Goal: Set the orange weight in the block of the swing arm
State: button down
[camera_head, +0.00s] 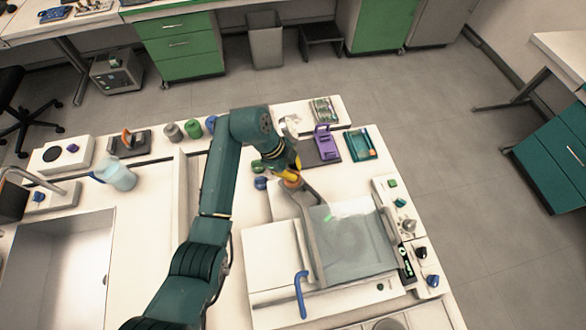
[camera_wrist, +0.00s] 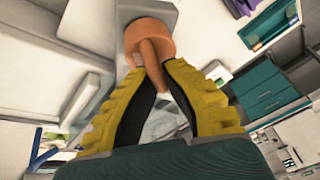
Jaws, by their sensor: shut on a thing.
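The orange weight (camera_wrist: 150,40) is a short cylinder with a thin stem in the wrist view. My gripper (camera_wrist: 157,75) has its yellow fingertips shut on the stem. In the head view the weight (camera_head: 293,183) shows just below my gripper (camera_head: 291,171), at the upper end of the grey swing arm (camera_head: 309,225). In the wrist view it overlaps a light grey block (camera_wrist: 147,9). I cannot tell whether it rests in the block or is just above it; its underside is hidden.
A grey-topped instrument (camera_head: 352,240) with a blue handle (camera_head: 300,294) stands right of my arm. A control panel (camera_head: 408,232) with knobs lies along the right edge. A purple stand (camera_head: 324,142) and a teal tray (camera_head: 360,145) are behind. A sink (camera_head: 60,275) is at left.

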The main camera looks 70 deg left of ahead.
jog(key=shift+f, duration=0.2)
dwell(0.7)
jog(key=c, duration=1.2)
grip_release()
jog(key=shift+o, duration=0.2)
jog(key=shift+f, duration=0.1)
jog(key=v, duration=1.2)
jog(key=shift+w, duration=0.15)
